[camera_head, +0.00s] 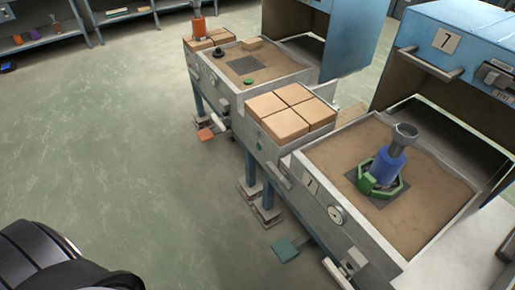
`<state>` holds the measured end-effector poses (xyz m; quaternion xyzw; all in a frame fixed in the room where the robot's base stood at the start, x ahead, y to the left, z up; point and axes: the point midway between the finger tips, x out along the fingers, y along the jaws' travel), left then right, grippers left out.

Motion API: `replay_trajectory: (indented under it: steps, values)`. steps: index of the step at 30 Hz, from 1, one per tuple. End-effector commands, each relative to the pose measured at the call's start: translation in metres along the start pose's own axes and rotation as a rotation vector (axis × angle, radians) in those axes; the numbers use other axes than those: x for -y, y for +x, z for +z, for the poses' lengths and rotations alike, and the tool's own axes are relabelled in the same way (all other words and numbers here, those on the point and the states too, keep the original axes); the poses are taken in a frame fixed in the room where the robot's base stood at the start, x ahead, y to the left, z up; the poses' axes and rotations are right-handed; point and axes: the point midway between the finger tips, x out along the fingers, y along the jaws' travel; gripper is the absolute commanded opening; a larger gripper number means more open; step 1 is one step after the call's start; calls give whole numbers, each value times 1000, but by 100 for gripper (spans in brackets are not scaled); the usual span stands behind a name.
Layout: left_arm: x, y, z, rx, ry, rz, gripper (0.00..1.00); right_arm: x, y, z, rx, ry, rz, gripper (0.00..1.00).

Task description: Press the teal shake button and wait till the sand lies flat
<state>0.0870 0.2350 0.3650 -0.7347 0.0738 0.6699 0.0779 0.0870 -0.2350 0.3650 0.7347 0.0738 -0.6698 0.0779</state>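A small teal round button (258,146) sits on the front panel of the near bench, below the tan blocks. A teal pedal (285,249) lies on the floor in front of the same bench. The near sand box (312,165) holds brown sand (425,200) that looks mostly level, with slight unevenness at the edges. A green hexagonal holder (368,184) stands on a dark grate in this sand, with a blue cylinder (383,167) topped by a grey cup (404,134), slightly tilted. Neither gripper is in view.
Several tan blocks (284,124) lie left of the sand. A gauge (337,214) is on the front panel. An open blue hood (470,42) marked 7 stands behind. A second sand station (270,77) is farther back, with an orange pedal (205,135).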

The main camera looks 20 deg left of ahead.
Motion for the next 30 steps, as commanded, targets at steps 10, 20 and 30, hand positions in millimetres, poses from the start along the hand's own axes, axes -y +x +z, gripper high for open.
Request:
replay_trajectory:
  steps: [10, 20, 30]
  values:
    - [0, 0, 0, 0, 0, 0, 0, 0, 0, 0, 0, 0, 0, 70]
    - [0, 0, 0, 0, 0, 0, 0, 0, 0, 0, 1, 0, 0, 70]
    - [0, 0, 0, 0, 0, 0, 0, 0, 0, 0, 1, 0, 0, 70]
